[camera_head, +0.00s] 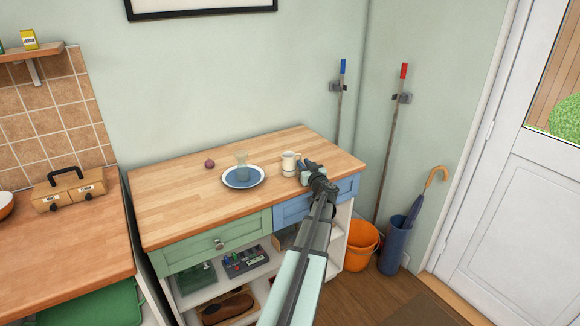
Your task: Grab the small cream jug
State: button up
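The small cream jug (289,163) stands upright on the wooden top of the cabinet (200,195), right of the middle. Its handle side faces right, toward my gripper. My gripper (303,170) is at the jug's right side, close to it and low over the worktop. At this size I cannot tell whether the fingers touch the jug or how far apart they are. My arm comes in from the bottom of the picture and hides part of the cabinet front.
Left of the jug, a clear glass (242,166) stands on a blue plate with a pale rim (243,184). A red onion-like item (210,164) lies farther left. The worktop's left part is bare. An orange bucket (360,246) and a blue umbrella stand (394,251) are on the floor at right.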

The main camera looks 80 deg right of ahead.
jog(key=shift+w+d, duration=0.4)
jog(key=shift+d, duration=0.2)
grip_shut()
